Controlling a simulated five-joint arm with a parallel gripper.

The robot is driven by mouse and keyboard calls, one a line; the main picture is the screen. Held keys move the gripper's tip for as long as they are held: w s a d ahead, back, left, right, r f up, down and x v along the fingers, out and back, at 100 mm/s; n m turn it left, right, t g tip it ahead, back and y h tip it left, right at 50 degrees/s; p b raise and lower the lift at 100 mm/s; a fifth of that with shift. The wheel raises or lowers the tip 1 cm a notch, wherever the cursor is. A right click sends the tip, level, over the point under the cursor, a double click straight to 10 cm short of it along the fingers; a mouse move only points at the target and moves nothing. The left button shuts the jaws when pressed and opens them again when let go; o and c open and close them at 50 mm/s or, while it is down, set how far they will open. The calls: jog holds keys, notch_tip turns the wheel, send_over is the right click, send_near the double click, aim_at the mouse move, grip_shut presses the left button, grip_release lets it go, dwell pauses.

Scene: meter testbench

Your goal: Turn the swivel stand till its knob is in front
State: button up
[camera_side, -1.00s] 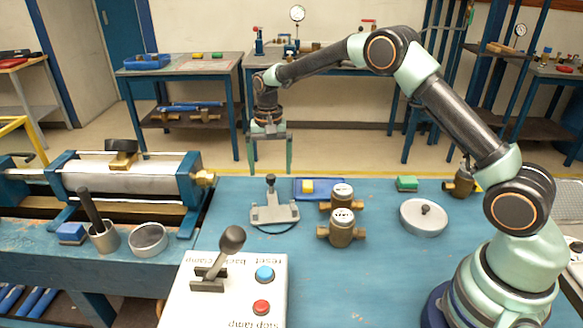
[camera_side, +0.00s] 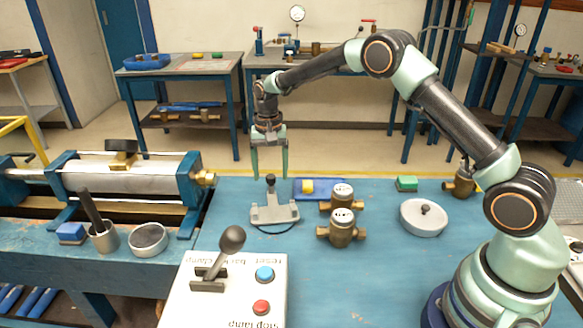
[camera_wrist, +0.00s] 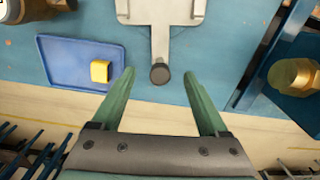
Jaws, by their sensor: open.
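The swivel stand (camera_side: 272,212) is a light grey plate with a black round knob (camera_side: 270,180) rising from an arm at its far side. In the wrist view the stand (camera_wrist: 162,10) is cut off at the top edge, and its knob (camera_wrist: 160,74) sits at the end of the grey arm. My gripper (camera_side: 269,176) is open and empty, pointing down. In the wrist view my gripper (camera_wrist: 159,75) has one fingertip on each side of the knob, with gaps. I cannot tell whether the fingertips reach down to the knob's height.
A blue tray (camera_side: 325,195) with a yellow block and two brass meters (camera_side: 341,235) stand right of the stand. A round white disc (camera_side: 424,222) lies farther right. A lever box (camera_side: 215,305) is in front. The blue bench (camera_side: 390,290) is clear at front right.

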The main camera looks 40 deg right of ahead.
jog(key=shift+s+d, duration=0.6)
jog(key=shift+d, duration=0.05)
dwell(0.4)
jog(key=o, duration=0.4)
jog(key=shift+c, duration=0.2)
jog(key=shift+r, duration=2.75)
jog(key=shift+w+a+r, duration=0.3)
jog(key=shift+a+r, duration=0.05)
jog(key=shift+r, duration=0.25)
jog(key=shift+w+a+r, duration=0.3)
jog(key=shift+r, duration=0.3)
jog(key=shift+f, duration=2.8)
